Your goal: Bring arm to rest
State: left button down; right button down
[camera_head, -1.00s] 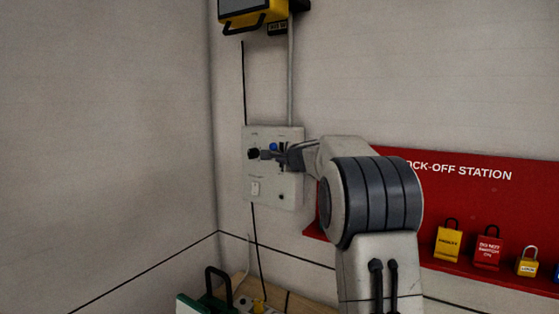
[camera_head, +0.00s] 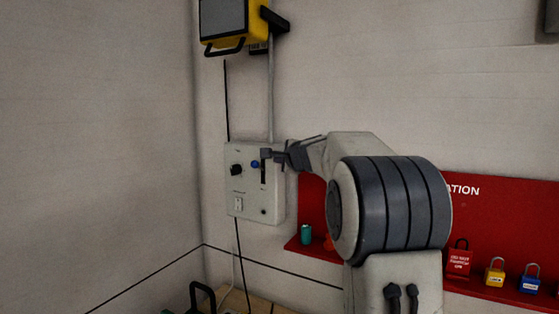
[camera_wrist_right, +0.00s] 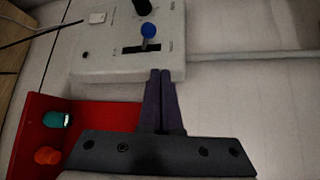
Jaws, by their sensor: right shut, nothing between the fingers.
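My right gripper (camera_head: 268,154) is shut and empty in front of the grey control panel (camera_head: 240,207) on the wall. In the right wrist view its two dark fingers (camera_wrist_right: 160,75) lie together, with the tips at the lower edge of the panel in the picture. The panel carries a black knob (camera_head: 236,170), a blue-knobbed lever (camera_head: 255,164) in a dark slot, and a white switch (camera_head: 238,204). The blue knob (camera_wrist_right: 149,30) shows clear of the fingers in the wrist view. My right arm covers part of the wall right of the panel. My left gripper is not in view.
A red lock-off board (camera_head: 480,215) with several padlocks is on the wall behind my right arm. A yellow device (camera_head: 223,20) hangs above the panel, with a grey conduit (camera_head: 271,90) below it. A wooden surface (camera_head: 262,305) is at the bottom. The left wall is bare.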

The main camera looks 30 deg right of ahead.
jog(key=s+a+f+n+g+y+b, duration=0.1)
jog(key=a+f+n+g+y, duration=0.25)
jog(key=a, duration=0.65)
jog(key=s+a+f+n+t+y+b, duration=0.15)
jog(key=a+f+n, duration=0.25)
jog(key=a+f, duration=0.45)
jog(key=s+a+f+n+g+y+b, duration=0.1)
jog(key=s+a+f+n+g, duration=0.3)
jog(key=a, duration=0.4)
jog(key=s+a+f+n+g+y+b, duration=0.1)
jog(key=s+a+f+n+y, duration=0.15)
jog(key=s+a+f, duration=0.35)
jog(key=s+a+f+n+g+b, duration=0.3)
jog(key=s+a+f+n+g, duration=0.35)
jog(key=s, duration=0.75)
jog(key=s+d+f+n+g+h+b, duration=0.2)
jog(key=s+f+n+h, duration=0.2)
jog(key=s+f+n, duration=0.5)
jog(key=s+f, duration=0.4)
jog(key=s, duration=0.3)
jog(key=shift+s+d+n+h, duration=0.15)
jog(key=shift+s+n+h, duration=0.05)
jog(key=shift+n+h, duration=0.15)
